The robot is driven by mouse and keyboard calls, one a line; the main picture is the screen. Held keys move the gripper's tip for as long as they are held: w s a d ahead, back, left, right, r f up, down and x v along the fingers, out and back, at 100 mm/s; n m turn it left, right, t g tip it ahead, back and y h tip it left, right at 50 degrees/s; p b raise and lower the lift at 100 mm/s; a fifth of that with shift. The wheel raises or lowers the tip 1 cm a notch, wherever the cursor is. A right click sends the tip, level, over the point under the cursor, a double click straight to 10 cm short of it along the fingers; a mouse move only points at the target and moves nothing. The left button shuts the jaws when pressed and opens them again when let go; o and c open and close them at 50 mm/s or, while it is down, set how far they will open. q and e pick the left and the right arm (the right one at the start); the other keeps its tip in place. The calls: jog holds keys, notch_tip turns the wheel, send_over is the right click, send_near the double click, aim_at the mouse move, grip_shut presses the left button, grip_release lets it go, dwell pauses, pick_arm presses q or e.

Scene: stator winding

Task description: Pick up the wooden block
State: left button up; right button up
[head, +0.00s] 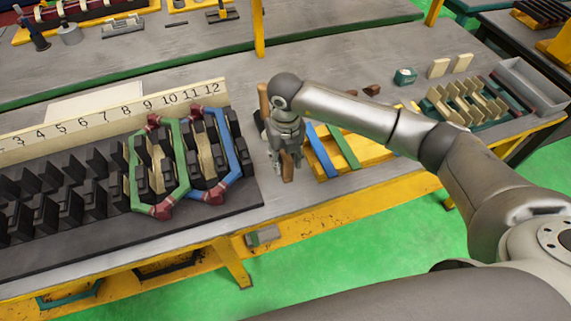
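My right gripper (286,160) points down over the workbench, between the slotted black stator and the yellow wooden piece. A brown wooden block (288,168) shows at its fingertips, seemingly between them. The fingers are small and partly hidden, so I cannot tell whether they are closed on it. A lighter brown upright wooden piece (263,99) shows just behind the gripper; whether it joins the block is hidden. Smaller dark brown pieces (372,89) lie behind my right forearm. My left gripper is out of view.
The black stator (85,240) carries green (181,165) and blue (222,140) coils in front of a numbered strip (125,120). The yellow wooden piece (376,153) lies right of the gripper. Cream blocks (438,68) and a grey tray (528,88) stand at the right.

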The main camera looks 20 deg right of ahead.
grip_shut()
jog(key=shift+r, duration=0.1)
